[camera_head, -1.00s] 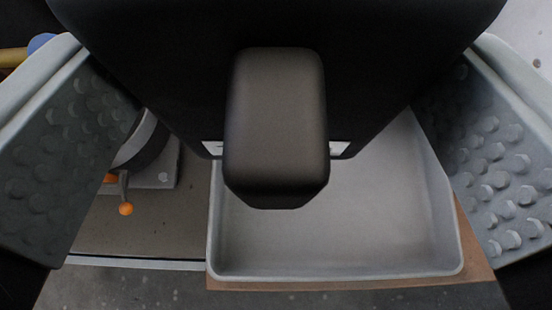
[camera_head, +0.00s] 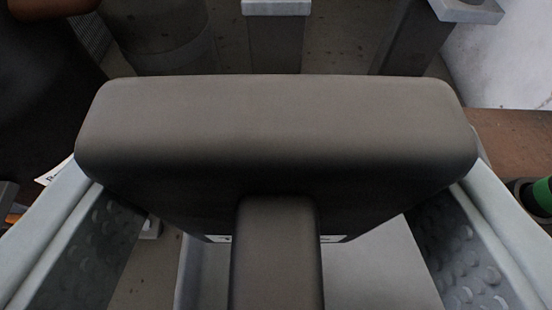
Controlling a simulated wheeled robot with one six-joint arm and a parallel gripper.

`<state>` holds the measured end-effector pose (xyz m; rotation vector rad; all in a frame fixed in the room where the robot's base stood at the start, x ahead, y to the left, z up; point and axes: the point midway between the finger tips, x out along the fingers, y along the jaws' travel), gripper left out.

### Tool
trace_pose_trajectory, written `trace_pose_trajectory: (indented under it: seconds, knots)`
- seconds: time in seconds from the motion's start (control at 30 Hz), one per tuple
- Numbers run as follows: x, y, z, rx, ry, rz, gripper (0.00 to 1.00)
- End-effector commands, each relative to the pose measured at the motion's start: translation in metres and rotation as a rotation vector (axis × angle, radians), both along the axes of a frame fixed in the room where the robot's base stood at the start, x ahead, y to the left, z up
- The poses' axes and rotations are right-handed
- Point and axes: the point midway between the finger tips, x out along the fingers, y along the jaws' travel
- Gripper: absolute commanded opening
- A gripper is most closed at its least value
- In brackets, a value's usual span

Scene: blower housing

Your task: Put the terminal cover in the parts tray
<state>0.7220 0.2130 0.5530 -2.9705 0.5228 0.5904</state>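My gripper (camera_head: 278,255) is over the parts tray, with its two ridged grey finger pads wide apart at the left and right. I see nothing held between them. My dark gripper body and its middle bar block the centre of the view. The pale grey parts tray (camera_head: 375,268) shows below, between the fingers, on both sides of the bar. The part of its floor that shows is bare. I cannot make out the terminal cover in this view; the area behind my gripper body is hidden.
Beyond the gripper stand a dark grey cylinder (camera_head: 160,40), a pale-topped post (camera_head: 276,35) and another slanted post (camera_head: 412,38). A large dark rounded part (camera_head: 40,90) is at the left. A green-banded item (camera_head: 541,196) lies at the right edge by a brown surface (camera_head: 515,140).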

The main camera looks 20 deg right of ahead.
Motion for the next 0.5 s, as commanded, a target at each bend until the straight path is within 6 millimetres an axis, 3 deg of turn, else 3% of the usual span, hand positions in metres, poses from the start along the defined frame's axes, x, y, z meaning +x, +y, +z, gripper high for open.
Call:
trace_pose_trajectory:
  seconds: [0.5]
  knots:
    - [0.0000, 0.0001, -0.0110, -0.001, 0.000, 0.000, 0.42]
